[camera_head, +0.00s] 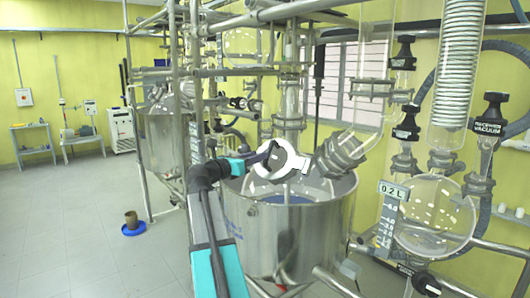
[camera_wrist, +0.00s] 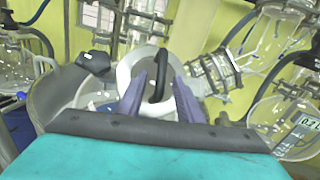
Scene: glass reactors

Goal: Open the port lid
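The port lid is a white round piece with a black loop handle, on top of the steel reactor vessel (camera_head: 300,235). In the head view the lid (camera_head: 292,168) is partly covered by my gripper (camera_head: 270,153), which reaches in from the left. In the wrist view the lid (camera_wrist: 126,72) is straight ahead and its black handle (camera_wrist: 160,62) stands up from it. My gripper (camera_wrist: 160,80) is open, with its two purple fingers on either side of the handle's line. Whether the fingers touch the handle I cannot tell.
A clamped glass-and-metal fitting (camera_head: 340,152) rises just right of the lid. A round glass flask (camera_head: 435,218) and black-knobbed valves (camera_head: 487,122) stand farther right. Steel frame poles (camera_head: 180,80) stand at the left. A blue dish (camera_head: 133,229) lies on the open floor.

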